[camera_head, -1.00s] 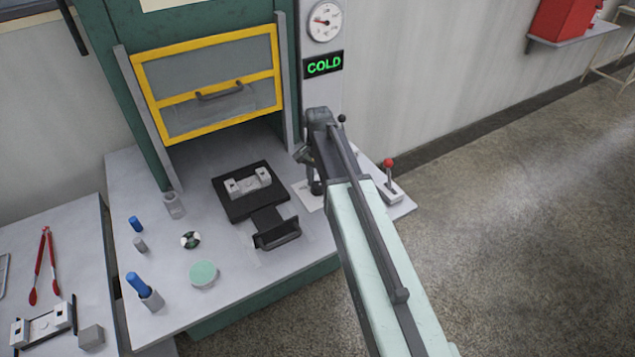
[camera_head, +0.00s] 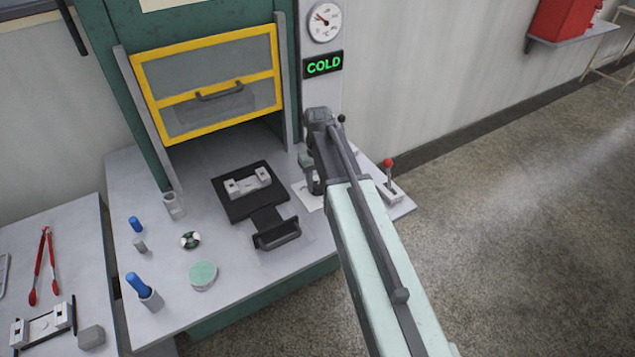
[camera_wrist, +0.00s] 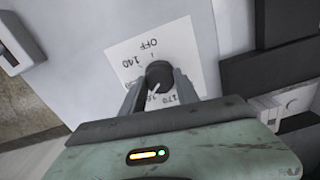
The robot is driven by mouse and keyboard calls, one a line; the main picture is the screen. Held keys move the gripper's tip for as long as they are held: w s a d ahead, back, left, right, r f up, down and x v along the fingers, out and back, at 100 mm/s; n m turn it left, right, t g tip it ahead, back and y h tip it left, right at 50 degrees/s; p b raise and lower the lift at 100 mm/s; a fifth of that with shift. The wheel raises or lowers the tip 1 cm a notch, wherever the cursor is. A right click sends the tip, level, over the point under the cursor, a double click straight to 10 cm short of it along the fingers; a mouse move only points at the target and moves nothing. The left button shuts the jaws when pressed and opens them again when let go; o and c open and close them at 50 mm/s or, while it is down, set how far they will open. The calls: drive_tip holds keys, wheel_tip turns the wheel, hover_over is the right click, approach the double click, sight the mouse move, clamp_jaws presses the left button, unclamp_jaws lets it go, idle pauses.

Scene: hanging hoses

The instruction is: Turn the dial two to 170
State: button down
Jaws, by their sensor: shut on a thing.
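In the head view my gripper (camera_head: 313,186) is over the card at the bench's right side, and my arm hides most of the dial.
The green display (camera_head: 324,65) reads COLD, below a round gauge (camera_head: 325,21). A red-knobbed lever (camera_head: 389,180) stands right of my arm. A black plate (camera_head: 236,203) with a metal mould and small items lie left on the bench (camera_head: 245,325). The yellow-framed guard (camera_head: 206,82) hangs above.

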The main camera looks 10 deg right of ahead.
sight(318, 185)
drive_tip(key=n, duration=0.5)
drive_tip(key=shift+n, duration=2.5)
drive_tip(key=c, duration=0.9)
unclamp_jaws()
drive_tip(key=shift+r, duration=0.1)
wheel_tip(318, 185, up, 8)
drive_tip(key=p, duration=0.8)
drive_tip(key=shift+f, duration=0.2)
